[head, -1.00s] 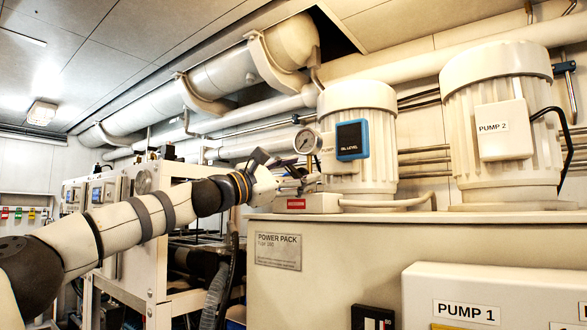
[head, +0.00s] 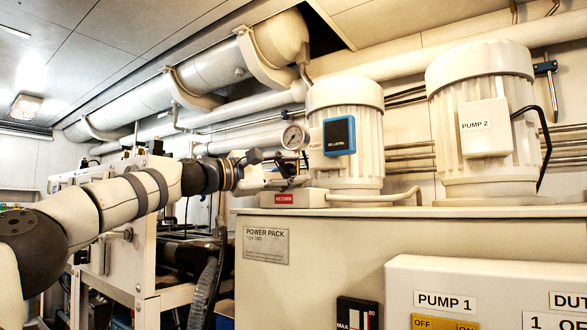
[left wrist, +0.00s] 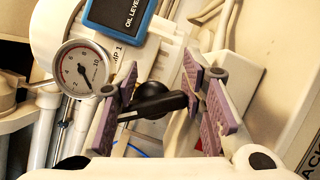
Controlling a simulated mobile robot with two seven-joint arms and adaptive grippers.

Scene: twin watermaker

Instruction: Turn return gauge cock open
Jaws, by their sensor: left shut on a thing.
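The return gauge (head: 294,137) is a round white dial on the power pack, left of the blue oil level box. It also shows in the left wrist view (left wrist: 82,69). The cock's black handle (left wrist: 172,104), with a round black hub, lies right of the dial. My left gripper (left wrist: 162,88) has its purple-padded fingers on either side of the handle and is shut on it. In the head view the left gripper (head: 288,176) is just below the gauge, small and partly hidden. My right gripper is not in view.
The pump 1 motor (head: 345,125) stands close right of the gauge, with the blue oil level box (head: 340,135) in front. A red label (head: 284,198) is on the block below the gripper. The power pack cabinet (head: 330,250) is below. A pump 1 panel (head: 480,280) is at the front right.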

